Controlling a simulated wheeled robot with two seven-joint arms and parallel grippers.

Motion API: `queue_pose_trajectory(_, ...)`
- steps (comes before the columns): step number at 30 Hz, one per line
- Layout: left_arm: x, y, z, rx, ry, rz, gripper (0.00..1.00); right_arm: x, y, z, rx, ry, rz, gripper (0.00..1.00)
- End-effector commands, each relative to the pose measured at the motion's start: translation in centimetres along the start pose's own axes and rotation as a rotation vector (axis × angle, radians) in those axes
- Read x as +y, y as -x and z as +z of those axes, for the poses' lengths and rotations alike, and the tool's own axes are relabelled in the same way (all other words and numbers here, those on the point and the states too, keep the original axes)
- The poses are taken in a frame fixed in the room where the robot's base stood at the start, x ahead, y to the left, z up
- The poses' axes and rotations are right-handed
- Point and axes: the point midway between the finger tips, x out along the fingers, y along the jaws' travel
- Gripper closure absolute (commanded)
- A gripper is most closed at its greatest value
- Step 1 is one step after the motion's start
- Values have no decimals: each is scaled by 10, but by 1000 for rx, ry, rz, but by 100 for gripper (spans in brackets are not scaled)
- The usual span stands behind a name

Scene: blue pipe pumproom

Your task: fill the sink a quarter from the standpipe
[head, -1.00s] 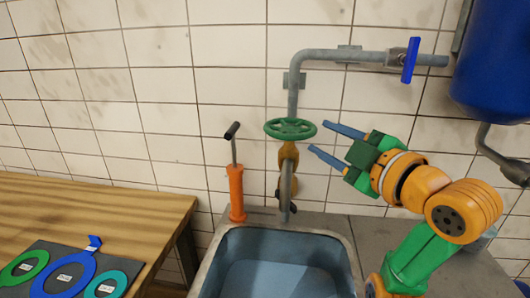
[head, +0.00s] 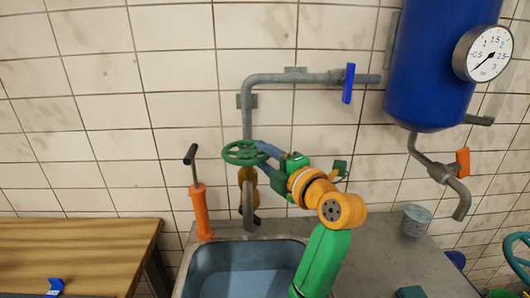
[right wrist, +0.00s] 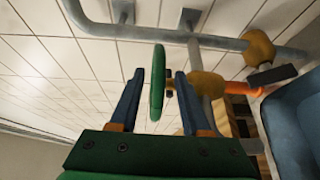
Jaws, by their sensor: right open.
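The standpipe (head: 247,122) is a grey wall pipe with a green handwheel (head: 241,153) above a brass valve body. Its spout (head: 248,205) points down over the sink's back edge. My right gripper (head: 262,152) is at the wheel's right side. In the right wrist view, the wheel's green rim (right wrist: 157,85) stands edge-on between the open blue fingers (right wrist: 160,74), with gaps visible on both sides. The sink (head: 200,262) has a bluish inside; I cannot tell whether water is in it. My left gripper is out of view.
A blue lever (head: 348,83) sits on the upper pipe. A blue tank (head: 430,70) with a gauge (head: 484,54) hangs right, above an orange-handled outlet (head: 462,162). An orange hand pump (head: 202,212) stands left of the spout, a grey cup (head: 415,220) on the right counter.

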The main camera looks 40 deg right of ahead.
Motion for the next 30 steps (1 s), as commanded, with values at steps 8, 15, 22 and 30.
queue_pose_trajectory(8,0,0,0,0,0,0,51,0,0,0,1,0,0,80)
queue_pose_trajectory(15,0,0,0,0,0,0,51,0,0,0,1,-1,0,100)
queue_pose_trajectory(22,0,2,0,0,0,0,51,0,1,-2,-34,-2,-3,100)
queue_pose_trajectory(30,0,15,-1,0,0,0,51,2,3,-11,-193,-10,-7,100)
